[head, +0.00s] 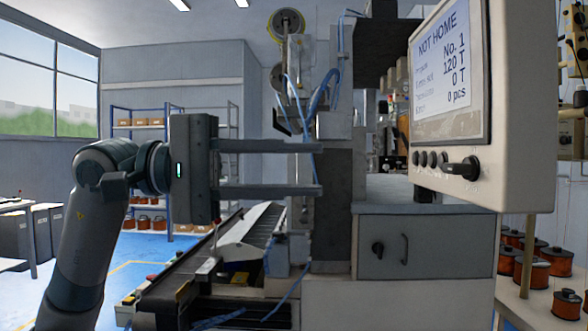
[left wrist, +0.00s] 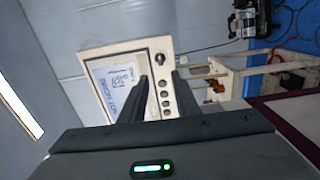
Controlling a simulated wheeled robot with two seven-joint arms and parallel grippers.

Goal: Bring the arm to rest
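My left arm (head: 85,230) comes in from the left and is raised, with the gripper held level and pointing right. My left gripper (head: 319,168) has its two fingers well apart, one above the other, with nothing between them. Its fingertips overlap the grey column of the coil winder (head: 331,200) in the head view; I cannot tell whether they touch it. In the left wrist view the gripper (left wrist: 160,76) is also open and empty, pointing toward the control panel (left wrist: 109,108). My right gripper is in neither view.
The control panel (head: 535,110) hangs at the right, its screen (head: 447,75) reading "NOT HOME". A conveyor (head: 180,285) runs below my gripper. Copper coils (head: 567,305) stand at the lower right. Shelves (head: 145,122) stand behind. The blue floor (head: 140,248) looks open at left.

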